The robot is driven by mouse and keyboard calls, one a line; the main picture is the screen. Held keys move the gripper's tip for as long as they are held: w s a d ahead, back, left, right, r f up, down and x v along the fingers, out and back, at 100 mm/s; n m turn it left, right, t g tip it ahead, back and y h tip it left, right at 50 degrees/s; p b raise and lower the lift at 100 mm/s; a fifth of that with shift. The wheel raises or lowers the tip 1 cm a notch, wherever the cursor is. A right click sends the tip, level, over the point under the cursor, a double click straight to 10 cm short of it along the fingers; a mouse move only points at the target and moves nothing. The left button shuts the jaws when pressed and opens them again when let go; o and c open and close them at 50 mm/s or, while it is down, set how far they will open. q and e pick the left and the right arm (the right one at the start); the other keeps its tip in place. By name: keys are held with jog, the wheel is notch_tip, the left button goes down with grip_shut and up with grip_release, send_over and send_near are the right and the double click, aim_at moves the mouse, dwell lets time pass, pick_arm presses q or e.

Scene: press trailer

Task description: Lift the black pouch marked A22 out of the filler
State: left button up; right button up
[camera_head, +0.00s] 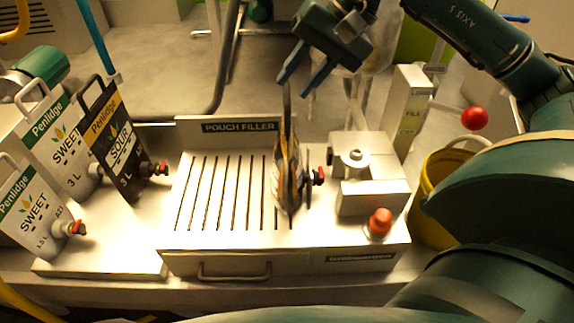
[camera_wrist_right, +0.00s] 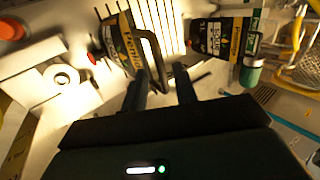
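A black pouch (camera_head: 288,172) stands upright in the pouch filler (camera_head: 205,250), edge-on to my head camera, with its red-capped spout to the right. Its A22 mark is not readable. In the right wrist view the same pouch (camera_wrist_right: 117,44) shows its label side and looped black handle (camera_wrist_right: 152,56). My right gripper (camera_head: 297,85) is above the pouch, fingers pointing down and apart. My left gripper is not in view.
Another black pouch (camera_head: 117,148) and white pouches (camera_head: 62,150) stand to the left of the filler. A metal block (camera_head: 370,190) and a red button (camera_head: 379,222) sit to the right. A red-knobbed lever (camera_head: 474,118) and yellow bucket (camera_head: 428,215) are farther right.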

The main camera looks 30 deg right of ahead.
aim_at(287, 88)
jog(key=shift+x, duration=1.9)
jog(key=shift+w, duration=0.1)
grip_shut()
jog(key=shift+d, duration=0.1)
jog(key=shift+w+r, duration=0.15)
jog(key=shift+r, duration=0.1)
